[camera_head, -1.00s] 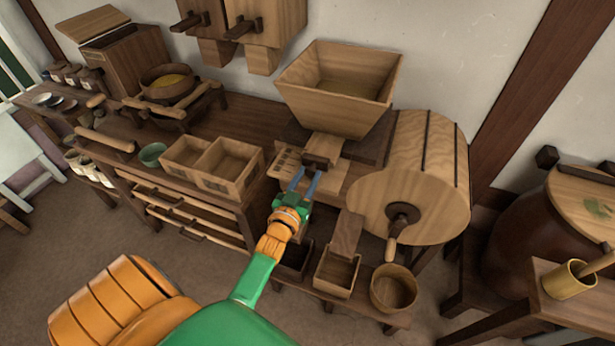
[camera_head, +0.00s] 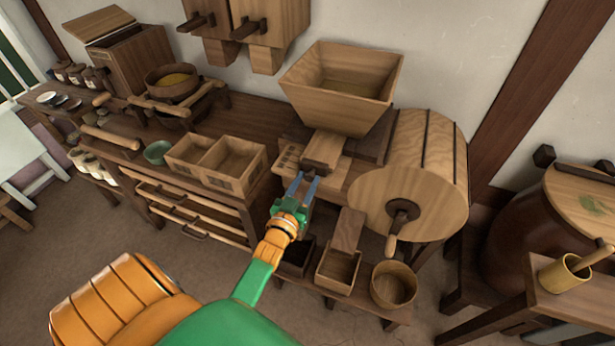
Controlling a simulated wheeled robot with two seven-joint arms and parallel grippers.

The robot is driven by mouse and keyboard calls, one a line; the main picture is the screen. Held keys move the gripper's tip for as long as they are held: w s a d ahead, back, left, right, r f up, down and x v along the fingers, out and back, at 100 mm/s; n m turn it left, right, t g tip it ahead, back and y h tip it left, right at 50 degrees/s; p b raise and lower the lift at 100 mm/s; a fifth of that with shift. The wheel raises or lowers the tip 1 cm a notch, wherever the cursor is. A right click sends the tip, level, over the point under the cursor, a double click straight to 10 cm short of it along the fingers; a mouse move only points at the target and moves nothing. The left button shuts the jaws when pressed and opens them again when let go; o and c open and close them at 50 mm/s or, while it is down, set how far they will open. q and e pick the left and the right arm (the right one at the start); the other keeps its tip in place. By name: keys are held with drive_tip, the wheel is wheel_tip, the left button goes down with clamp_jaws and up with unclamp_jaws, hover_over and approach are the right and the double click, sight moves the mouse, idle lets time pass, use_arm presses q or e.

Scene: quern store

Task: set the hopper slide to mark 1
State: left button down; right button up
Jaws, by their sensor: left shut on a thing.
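The hopper (camera_head: 338,92) is a wide, tapered wooden box on the machine at the back middle. Its slide (camera_head: 322,149) is a pale wooden board sticking out below the hopper's front, with a dark handle at its near end. My left gripper (camera_head: 304,184) is at that near end, its two blue-grey fingers shut on the slide's handle, which they largely hide. A pale board with small dark marks (camera_head: 290,158) lies beside the slide on its left. The marks are too small to read. My right gripper is not in view.
A wooden drum (camera_head: 420,180) with a crank handle stands right of the slide. Two open boxes (camera_head: 228,163) sit on the bench to the left. Below are a chute box (camera_head: 337,270) and a round tub (camera_head: 393,286). The floor in front is clear.

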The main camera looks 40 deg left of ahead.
use_arm(q)
drive_tip(key=c, duration=0.8)
unclamp_jaws()
drive_tip(key=shift+w+r, duration=0.1)
drive_tip(key=shift+w, duration=0.05)
drive_tip(key=o, duration=0.3)
drive_tip(key=shift+w+a+f, duration=0.15)
drive_tip(key=shift+w+f, duration=0.05)
drive_tip(key=shift+w, duration=0.15)
drive_tip(key=v, duration=0.7)
drive_tip(key=shift+s, duration=0.2)
drive_tip(key=s+d+f+m+g+h, duration=0.1)
drive_tip(key=s+d+f+g+h, duration=0.2)
drive_tip(key=f, duration=0.6)
drive_tip(key=s+d+f+m+g, duration=0.1)
drive_tip(key=s+d+f+g, duration=0.25)
drive_tip(key=s+f, duration=0.35)
drive_tip(key=s+d+f+m+g+h, duration=0.1)
drive_tip(key=s+d+f+g+h, duration=0.2)
drive_tip(key=f, duration=0.7)
drive_tip(key=s+f+m+g, duration=0.1)
drive_tip(key=s+f+g, duration=0.2)
drive_tip(key=s, duration=0.5)
drive_tip(key=s+a+f+m+g+y, duration=0.1)
drive_tip(key=s+f+g, duration=0.2)
drive_tip(key=s, duration=0.6)
drive_tip(key=shift+s+f+g+y, duration=0.15)
drive_tip(key=shift+g+y, duration=0.15)
drive_tip(key=shift+g, duration=0.15)
